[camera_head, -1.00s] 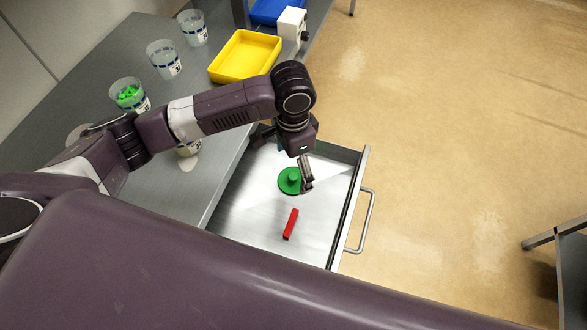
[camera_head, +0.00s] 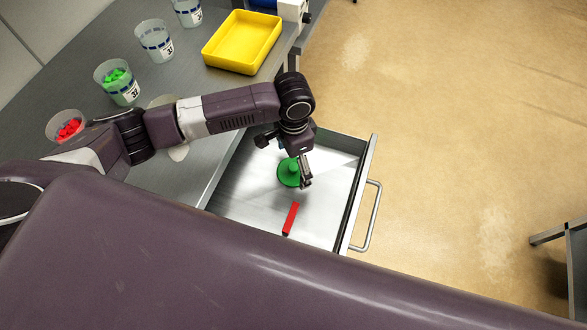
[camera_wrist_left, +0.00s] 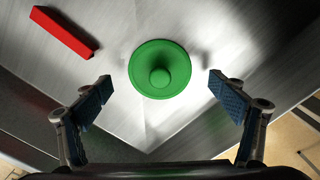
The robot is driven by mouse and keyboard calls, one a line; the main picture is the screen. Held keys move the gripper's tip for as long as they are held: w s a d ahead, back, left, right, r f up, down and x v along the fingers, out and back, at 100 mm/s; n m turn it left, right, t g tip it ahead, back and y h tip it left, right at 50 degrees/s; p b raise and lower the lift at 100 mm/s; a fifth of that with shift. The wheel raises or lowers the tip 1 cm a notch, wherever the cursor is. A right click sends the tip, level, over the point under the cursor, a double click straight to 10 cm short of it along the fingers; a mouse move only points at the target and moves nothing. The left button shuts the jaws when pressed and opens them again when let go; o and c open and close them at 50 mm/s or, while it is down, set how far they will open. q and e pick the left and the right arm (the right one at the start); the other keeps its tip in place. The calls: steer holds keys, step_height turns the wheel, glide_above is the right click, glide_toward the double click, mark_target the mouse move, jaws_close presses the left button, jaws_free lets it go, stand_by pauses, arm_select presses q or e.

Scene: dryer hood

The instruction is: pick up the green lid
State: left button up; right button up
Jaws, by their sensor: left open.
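The green lid (camera_head: 288,173) is a round disc with a knob on top. It lies flat in the open metal drawer (camera_head: 331,215). In the left wrist view the lid (camera_wrist_left: 160,69) is just ahead of my left gripper (camera_wrist_left: 158,95), roughly centred between its fingers, with space on both sides. My left gripper (camera_head: 306,181) is open and empty, over the drawer by the lid's right side in the head view, and covers a little of it. My right gripper does not show.
A red bar (camera_head: 291,219) lies in the drawer near the lid. The drawer has walls and an outer handle (camera_head: 370,216). On the counter stand a yellow tray (camera_head: 241,42) and several clear cups, one with green pieces (camera_head: 118,82), another with red pieces (camera_head: 67,128).

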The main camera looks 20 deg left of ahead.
arm_select(q)
step_height(320, 180, down, 2)
